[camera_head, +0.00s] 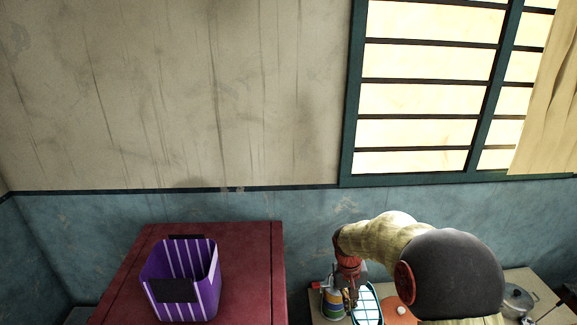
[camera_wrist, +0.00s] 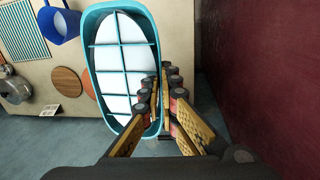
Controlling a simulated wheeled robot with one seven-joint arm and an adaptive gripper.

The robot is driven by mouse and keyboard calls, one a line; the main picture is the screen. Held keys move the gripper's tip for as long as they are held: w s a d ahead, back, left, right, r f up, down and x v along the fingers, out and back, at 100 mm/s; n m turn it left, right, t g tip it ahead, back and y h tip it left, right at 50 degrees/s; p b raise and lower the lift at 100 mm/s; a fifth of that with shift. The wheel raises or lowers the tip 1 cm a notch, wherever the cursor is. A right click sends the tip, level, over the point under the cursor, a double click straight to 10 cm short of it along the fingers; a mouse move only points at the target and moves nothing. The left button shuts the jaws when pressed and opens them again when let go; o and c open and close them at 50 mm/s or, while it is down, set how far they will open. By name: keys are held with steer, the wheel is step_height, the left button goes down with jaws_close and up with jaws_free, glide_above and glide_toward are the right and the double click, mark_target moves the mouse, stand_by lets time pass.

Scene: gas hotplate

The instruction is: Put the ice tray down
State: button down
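The ice tray (camera_wrist: 123,65) is a teal, rounded tray with white-filled compartments and teal dividers. In the wrist view it fills the upper middle, in front of the beige counter. It also shows in the head view (camera_head: 369,304), at the lower right. My gripper (camera_wrist: 163,85) has its fingertips close together around the tray's right rim, and the rim passes between them. In the head view my gripper (camera_head: 352,298) is at the tray's left side, partly hidden by my arm. I cannot tell whether the tray's underside touches the counter.
A purple striped basket (camera_head: 181,282) stands on a red cabinet (camera_head: 247,270); the cabinet's side rises at right in the wrist view. A can (camera_head: 333,303) stands beside the tray. The counter (camera_wrist: 112,160) also bears a blue cup (camera_wrist: 60,24), round boards (camera_wrist: 68,82) and a pot (camera_head: 517,299).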

steer(key=s+f+b, duration=0.2)
steer(key=f+b, duration=0.5)
steer(key=f, duration=0.4)
steer(key=s+f+b, duration=0.3)
steer(key=f+b, duration=0.4)
steer(key=f, duration=0.4)
steer(key=shift+s+f, duration=0.15)
steer(key=shift+s, duration=0.05)
